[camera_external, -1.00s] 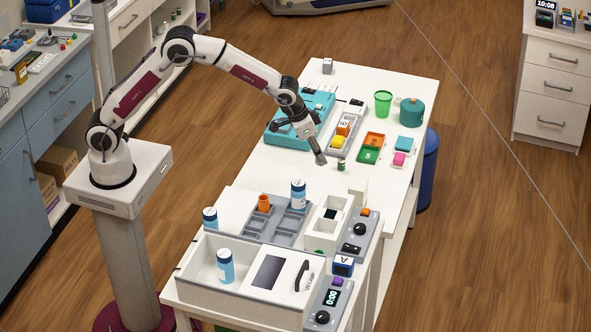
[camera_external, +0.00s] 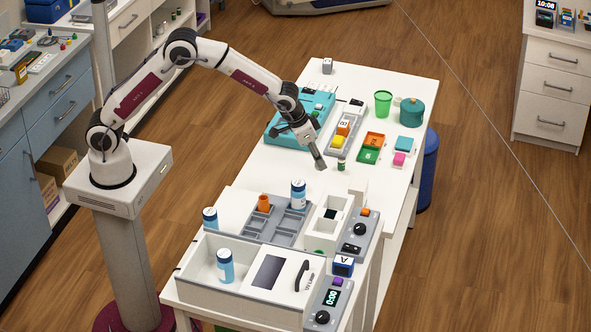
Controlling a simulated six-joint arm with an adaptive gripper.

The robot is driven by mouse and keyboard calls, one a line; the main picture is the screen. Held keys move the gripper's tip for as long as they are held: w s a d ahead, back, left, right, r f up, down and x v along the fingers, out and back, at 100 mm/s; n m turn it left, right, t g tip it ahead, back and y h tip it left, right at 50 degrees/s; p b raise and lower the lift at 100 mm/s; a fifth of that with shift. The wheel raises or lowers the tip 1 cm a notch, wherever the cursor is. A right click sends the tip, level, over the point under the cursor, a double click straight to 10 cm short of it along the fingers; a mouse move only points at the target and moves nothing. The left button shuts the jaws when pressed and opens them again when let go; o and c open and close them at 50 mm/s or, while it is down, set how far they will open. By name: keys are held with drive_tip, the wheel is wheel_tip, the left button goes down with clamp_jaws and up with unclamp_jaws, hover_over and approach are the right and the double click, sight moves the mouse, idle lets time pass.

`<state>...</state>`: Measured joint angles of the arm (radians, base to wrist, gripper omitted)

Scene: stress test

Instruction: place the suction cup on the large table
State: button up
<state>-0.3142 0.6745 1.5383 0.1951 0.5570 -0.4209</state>
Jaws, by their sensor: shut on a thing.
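My gripper (camera_external: 318,158) points down and to the right, low over the middle of the large white table (camera_external: 285,172). It is shut on a small grey thing at its tips, which I take to be the suction cup. The jaws hide most of it and its shape is not clear. Its lower end is at or just above the tabletop; I cannot tell if it touches. A small dark green cylinder (camera_external: 341,166) stands just right of my gripper.
Behind are a teal case (camera_external: 285,130), a grey tray with orange and yellow blocks (camera_external: 332,146), orange and green bins (camera_external: 368,156), a green cup (camera_external: 383,104) and a teal pot (camera_external: 412,112). A divided grey tray (camera_external: 255,229) is nearer. Tabletop left of my gripper is clear.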

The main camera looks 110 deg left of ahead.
sight(318, 170)
drive_tip(key=shift+f, duration=2.2)
drive_tip(key=shift+f, duration=1.9)
drive_tip(key=shift+f, duration=0.15)
drive_tip(key=o, duration=0.8)
drive_tip(key=shift+o, duration=0.2)
drive_tip(key=shift+v, duration=1.05)
drive_tip(key=v, duration=1)
